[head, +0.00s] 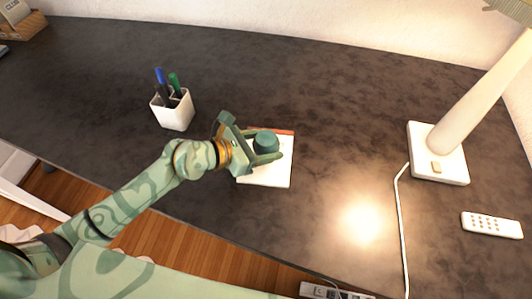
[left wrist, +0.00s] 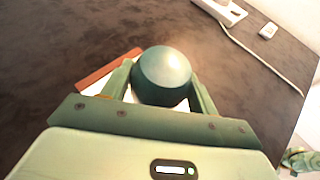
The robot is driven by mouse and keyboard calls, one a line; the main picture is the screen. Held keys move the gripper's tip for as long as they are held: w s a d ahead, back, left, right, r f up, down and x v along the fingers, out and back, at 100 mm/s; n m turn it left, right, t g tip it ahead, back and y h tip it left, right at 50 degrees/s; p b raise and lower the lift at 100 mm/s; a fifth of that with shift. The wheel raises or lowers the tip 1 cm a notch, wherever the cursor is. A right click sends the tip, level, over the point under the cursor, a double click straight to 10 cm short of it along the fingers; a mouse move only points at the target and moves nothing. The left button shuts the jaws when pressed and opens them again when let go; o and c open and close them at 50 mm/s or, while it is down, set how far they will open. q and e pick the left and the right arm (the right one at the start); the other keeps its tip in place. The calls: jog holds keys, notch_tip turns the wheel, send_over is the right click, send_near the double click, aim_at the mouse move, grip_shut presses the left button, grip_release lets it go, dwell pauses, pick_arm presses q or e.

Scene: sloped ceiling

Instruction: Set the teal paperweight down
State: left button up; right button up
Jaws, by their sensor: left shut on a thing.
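The teal paperweight (head: 266,142) is a rounded, dome-like piece between the fingers of my left gripper (head: 268,152). In the left wrist view the paperweight (left wrist: 163,75) sits between both fingers of the left gripper (left wrist: 160,92), which is shut on it. The paperweight is over a white notepad (head: 268,178) with a red-orange top edge, on the dark desk. I cannot tell whether its underside touches the pad.
A white pen cup (head: 173,112) with pens stands left of the gripper. A white lamp base (head: 437,153), its cord (head: 401,220) and a white remote (head: 491,224) are to the right. The dark desk (head: 340,110) is clear behind the pad.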

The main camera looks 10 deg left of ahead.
aim_at(264, 151)
pick_arm(q)
jog(key=shift+w+f, duration=0.2)
jog(key=f+b, duration=0.3)
jog(key=f, duration=0.1)
jog(key=shift+w, duration=0.35)
jog(key=shift+r, duration=0.2)
jog(key=o, duration=1.3)
jog(key=shift+f, duration=0.2)
jog(key=shift+c, duration=0.2)
jog(key=shift+s, duration=0.1)
jog(key=shift+r, duration=0.1)
jog(key=shift+a+r+p, duration=0.15)
jog(key=shift+p, duration=0.15)
jog(key=p+v, duration=0.2)
jog(key=v, duration=0.9)
jog(key=shift+s+a, duration=0.25)
jog(key=shift+a, duration=0.05)
